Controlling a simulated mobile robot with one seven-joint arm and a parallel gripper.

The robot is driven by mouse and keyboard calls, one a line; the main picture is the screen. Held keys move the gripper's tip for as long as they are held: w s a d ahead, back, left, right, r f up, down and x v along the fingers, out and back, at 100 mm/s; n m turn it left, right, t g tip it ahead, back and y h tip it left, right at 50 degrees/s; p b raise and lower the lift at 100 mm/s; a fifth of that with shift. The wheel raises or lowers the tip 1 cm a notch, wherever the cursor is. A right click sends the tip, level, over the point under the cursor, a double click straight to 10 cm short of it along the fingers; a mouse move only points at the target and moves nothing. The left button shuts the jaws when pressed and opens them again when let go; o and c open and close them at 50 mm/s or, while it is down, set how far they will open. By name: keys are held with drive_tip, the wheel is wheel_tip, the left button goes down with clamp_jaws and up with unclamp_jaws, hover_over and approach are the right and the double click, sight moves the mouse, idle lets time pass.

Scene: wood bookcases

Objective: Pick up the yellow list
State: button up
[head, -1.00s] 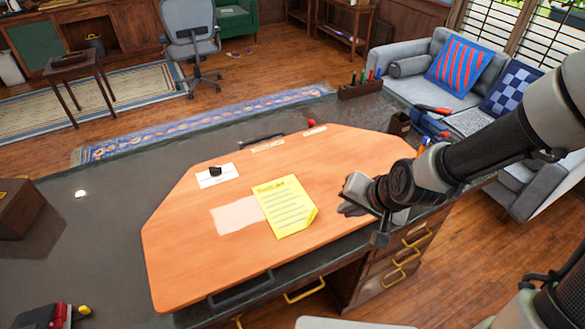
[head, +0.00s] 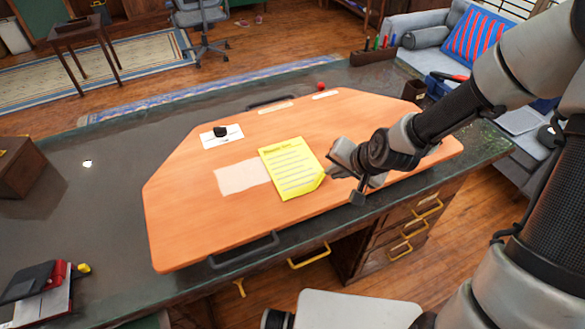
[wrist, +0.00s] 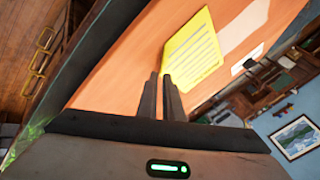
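The yellow list (head: 293,168) is a sheet with dark lines of writing and one curled corner. It lies flat on the orange desk board (head: 215,222), overlapping a pale pink paper (head: 240,177). My gripper (head: 335,172) is just right of the list's lower right corner in the head view. In the wrist view the list (wrist: 195,50) lies beyond the fingertips (wrist: 161,76), up and to the right. The two fingers are close together with nothing held between them. I cannot tell the exact height of the fingertips above the board.
A white card with a black object (head: 221,133) lies behind the list on the board. A dark cup (head: 414,91) is at the right. The board's left part is clear.

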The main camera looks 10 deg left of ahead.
drive_tip(key=x, duration=0.5)
drive_tip(key=shift+w+b, duration=0.2)
drive_tip(key=shift+b, duration=0.2)
drive_tip(key=shift+r, duration=0.1)
clamp_jaws()
